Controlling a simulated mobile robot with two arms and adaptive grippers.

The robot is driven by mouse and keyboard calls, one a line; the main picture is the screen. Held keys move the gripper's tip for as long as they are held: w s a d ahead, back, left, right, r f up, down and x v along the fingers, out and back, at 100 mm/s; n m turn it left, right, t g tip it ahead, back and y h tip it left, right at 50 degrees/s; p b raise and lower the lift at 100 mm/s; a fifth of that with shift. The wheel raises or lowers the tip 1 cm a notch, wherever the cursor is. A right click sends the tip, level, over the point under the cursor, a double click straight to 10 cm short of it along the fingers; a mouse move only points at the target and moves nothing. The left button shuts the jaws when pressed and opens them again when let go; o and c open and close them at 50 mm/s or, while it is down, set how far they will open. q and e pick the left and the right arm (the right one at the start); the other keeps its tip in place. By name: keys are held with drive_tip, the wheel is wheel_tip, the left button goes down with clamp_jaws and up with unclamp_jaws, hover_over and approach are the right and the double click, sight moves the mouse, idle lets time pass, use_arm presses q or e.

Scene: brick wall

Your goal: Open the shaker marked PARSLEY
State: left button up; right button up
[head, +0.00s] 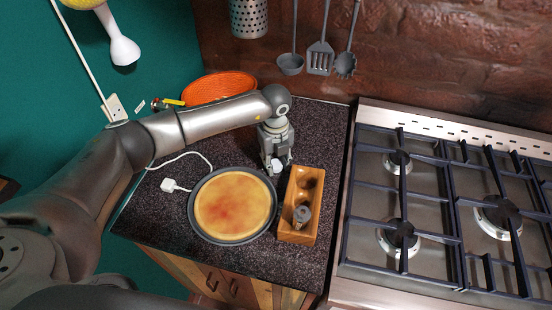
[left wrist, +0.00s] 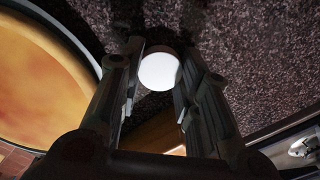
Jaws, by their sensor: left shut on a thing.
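My left gripper (head: 275,168) points down over the counter, between the pan and the wooden rack. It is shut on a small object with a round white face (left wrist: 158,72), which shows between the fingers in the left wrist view. In the head view only a little of this white object (head: 277,164) shows; no PARSLEY marking can be read on it. The wooden rack (head: 288,236) stands just right of the gripper. A grey-topped shaker (head: 302,214) is in its near part, with no readable label. My right gripper is not in view.
A pan with a round yellow-orange pie (head: 235,204) lies left of the rack. A white plug and cord (head: 172,185) lie farther left, an orange dish (head: 219,87) stands behind my arm, and the gas stove (head: 400,205) is at right. Dark counter is bare behind the rack.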

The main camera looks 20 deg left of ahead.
use_arm(q)
drive_tip(key=shift+f, duration=0.2)
drive_tip(key=o, duration=1.1)
drive_tip(key=shift+r, duration=0.1)
